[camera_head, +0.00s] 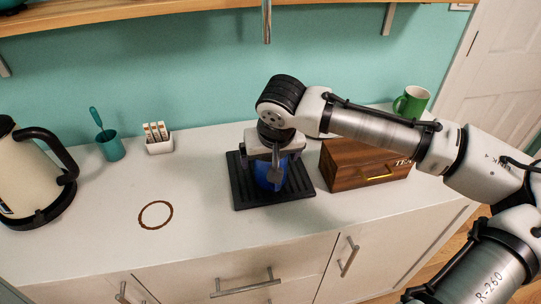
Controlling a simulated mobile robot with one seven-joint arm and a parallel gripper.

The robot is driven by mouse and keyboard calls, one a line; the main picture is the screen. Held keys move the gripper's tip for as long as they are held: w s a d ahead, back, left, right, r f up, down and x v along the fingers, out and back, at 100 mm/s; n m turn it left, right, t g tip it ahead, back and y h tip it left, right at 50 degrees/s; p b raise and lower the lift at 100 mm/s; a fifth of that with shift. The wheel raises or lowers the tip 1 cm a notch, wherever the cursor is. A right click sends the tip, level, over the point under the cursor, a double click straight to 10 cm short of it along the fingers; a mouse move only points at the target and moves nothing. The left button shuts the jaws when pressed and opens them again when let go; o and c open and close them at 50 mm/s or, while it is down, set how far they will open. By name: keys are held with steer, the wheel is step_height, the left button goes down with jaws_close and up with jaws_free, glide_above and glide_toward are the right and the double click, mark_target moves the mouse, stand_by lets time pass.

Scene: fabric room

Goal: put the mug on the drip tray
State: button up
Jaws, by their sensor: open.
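A blue mug (268,178) stands over the black slatted drip tray (240,192), which lies on the white counter. It looks upright and seems to rest on the tray, but its base is hard to make out. My gripper (275,165) is directly above and around the blue mug, pointing down, with its jaws open. The gripper hides the mug's upper part. A second mug, green (411,102), stands at the back right of the counter, behind my arm.
A wooden tea box (345,172) sits just right of the tray. A kettle (32,170), a teal cup with a spoon (110,146) and a white sachet holder (159,145) stand left. A brown ring stain (141,220) marks the clear front-left counter. A shelf (180,12) runs above.

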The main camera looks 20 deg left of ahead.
steer(key=v, duration=1.2)
steer(key=shift+b, duration=0.35)
steer(key=shift+r, duration=0.15)
